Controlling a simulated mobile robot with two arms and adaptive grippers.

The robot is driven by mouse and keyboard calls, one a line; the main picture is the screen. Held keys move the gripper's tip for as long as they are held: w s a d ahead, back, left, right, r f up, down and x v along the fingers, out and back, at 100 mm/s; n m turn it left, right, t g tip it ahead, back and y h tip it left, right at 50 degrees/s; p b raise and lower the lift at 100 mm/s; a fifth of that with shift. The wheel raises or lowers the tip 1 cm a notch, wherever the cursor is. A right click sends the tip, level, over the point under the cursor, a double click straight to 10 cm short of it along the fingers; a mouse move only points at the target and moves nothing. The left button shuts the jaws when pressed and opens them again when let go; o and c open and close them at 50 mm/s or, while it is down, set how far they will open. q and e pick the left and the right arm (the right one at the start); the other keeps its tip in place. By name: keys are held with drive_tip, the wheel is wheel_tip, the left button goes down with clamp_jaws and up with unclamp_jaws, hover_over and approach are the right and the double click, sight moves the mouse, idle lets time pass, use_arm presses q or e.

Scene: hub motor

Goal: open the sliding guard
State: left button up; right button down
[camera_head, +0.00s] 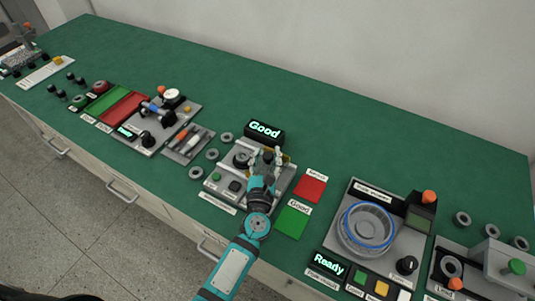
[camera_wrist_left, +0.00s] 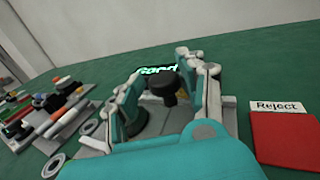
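My left gripper (camera_head: 265,156) reaches over a grey fixture (camera_head: 222,174) behind which a black display (camera_head: 264,130) reads "Good". In the left wrist view its two teal-and-white fingers (camera_wrist_left: 168,98) stand apart. A dark round knob (camera_wrist_left: 162,82) shows between them in the picture, and I cannot tell whether a finger touches it. I cannot tell the guard's position. My right gripper is not in view.
A red "Reject" mat (camera_head: 311,188) and a green "Good" mat (camera_head: 292,222) lie right of the fixture. Loose grey rings (camera_head: 212,154) lie on its left. A station with a blue-ringed bowl (camera_head: 366,226) stands further right. The green bench (camera_head: 350,145) is clear behind.

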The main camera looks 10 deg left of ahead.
use_arm(q)
drive_tip(key=shift+o, duration=0.6)
drive_tip(key=shift+r, duration=0.1)
drive_tip(key=shift+w+d, duration=0.1)
drive_tip(key=s, duration=1.2)
drive_tip(key=shift+d, duration=0.2)
